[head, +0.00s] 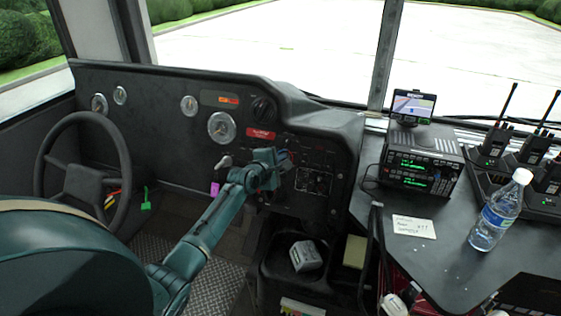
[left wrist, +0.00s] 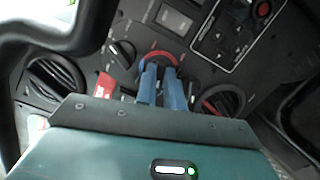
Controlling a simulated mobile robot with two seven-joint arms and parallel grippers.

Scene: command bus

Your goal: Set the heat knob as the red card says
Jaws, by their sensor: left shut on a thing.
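The red card (head: 261,133) is on the dashboard, just above and left of my left gripper; its small white writing is too small to read. My left gripper (head: 284,160) is at the dash's control panel. In the left wrist view its two blue fingers (left wrist: 161,82) are shut on the heat knob, under a coloured arc (left wrist: 157,56) with red in it. The fingers hide most of the knob, so its pointer cannot be read. My right gripper is not in view.
A black dial (left wrist: 122,53) with a pale pointer is left of the fingers. A round vent (left wrist: 223,102) is at their right. The steering wheel (head: 118,160) is at the left. A radio (head: 418,160) and a water bottle (head: 497,215) stand on the right counter.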

